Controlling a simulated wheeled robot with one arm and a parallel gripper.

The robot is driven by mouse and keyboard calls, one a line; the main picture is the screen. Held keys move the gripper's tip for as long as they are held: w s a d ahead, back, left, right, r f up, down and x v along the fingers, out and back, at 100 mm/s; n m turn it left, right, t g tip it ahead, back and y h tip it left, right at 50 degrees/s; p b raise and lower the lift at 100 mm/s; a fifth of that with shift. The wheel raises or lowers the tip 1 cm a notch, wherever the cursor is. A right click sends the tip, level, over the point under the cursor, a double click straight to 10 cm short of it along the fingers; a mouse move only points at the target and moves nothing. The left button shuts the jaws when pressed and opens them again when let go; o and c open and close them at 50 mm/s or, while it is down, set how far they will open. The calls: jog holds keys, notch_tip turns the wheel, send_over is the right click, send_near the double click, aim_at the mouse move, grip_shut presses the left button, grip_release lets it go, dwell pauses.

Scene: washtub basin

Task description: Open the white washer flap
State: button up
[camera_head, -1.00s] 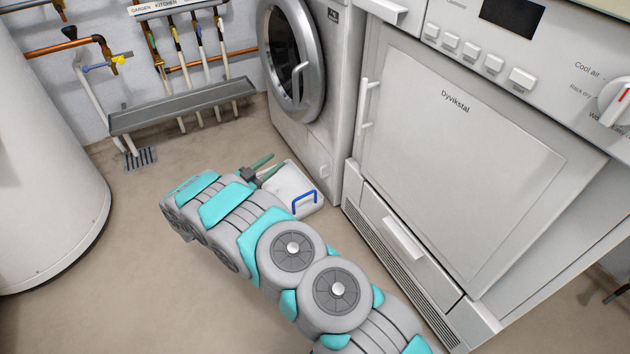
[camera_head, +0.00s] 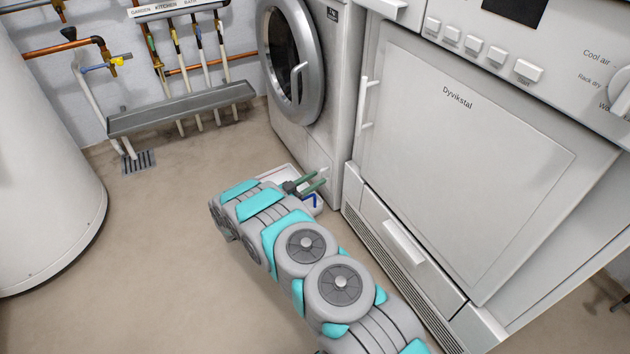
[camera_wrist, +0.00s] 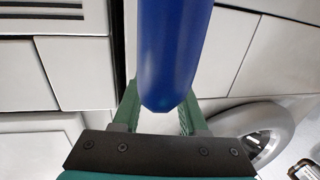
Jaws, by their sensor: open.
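The white washer flap (camera_head: 319,160) is a small panel low at the right corner of the washer's front, and it looks closed. My gripper (camera_head: 322,178) is low in front of the washer, its green fingers open and pointing at the flap area. Whether they touch it cannot be told. In the wrist view my gripper (camera_wrist: 161,100) has parted fingers, with a blue bar (camera_wrist: 170,50) large between and in front of them. The panel beside the bar looks like the flap (camera_wrist: 226,45), partly hidden by it. Nothing is visibly gripped.
The washer's round door (camera_head: 292,62) is above. The Dyvikstal dryer (camera_head: 460,160) stands close on the right. Floor to the left is clear.

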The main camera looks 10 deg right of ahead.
jog(key=shift+w+d, duration=0.1)
jog(key=shift+d, duration=0.1)
grip_shut()
dwell(1.4)
